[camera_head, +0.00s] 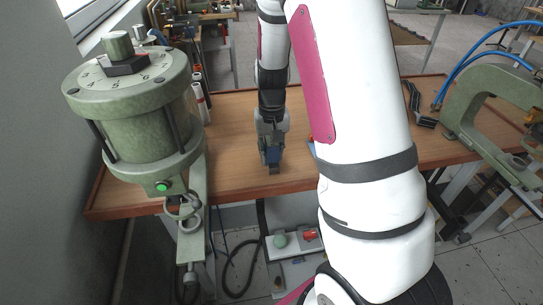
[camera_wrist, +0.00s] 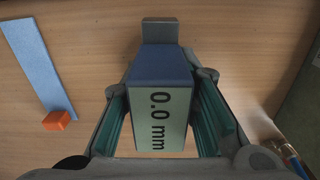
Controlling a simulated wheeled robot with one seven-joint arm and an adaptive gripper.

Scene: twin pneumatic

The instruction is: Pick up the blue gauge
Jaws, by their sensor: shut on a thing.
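The blue gauge (camera_wrist: 160,70) is a block with a dark blue top, a pale face reading "0.0 mm" and a grey foot at its far end. In the wrist view it sits between the two teal-padded fingers of my gripper (camera_wrist: 162,125), which is shut on it. In the head view my gripper (camera_head: 271,140) points down at the wooden table near its front edge, and the gauge (camera_head: 273,157) shows small and dark blue between the fingers. I cannot tell whether the gauge touches the table.
A green machine with a numbered dial (camera_head: 140,110) stands at the left. A green C-shaped frame (camera_head: 480,95) with blue hoses is at the right. In the wrist view, a blue strip (camera_wrist: 36,60) and an orange block (camera_wrist: 56,121) lie on the wooden table (camera_wrist: 95,35).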

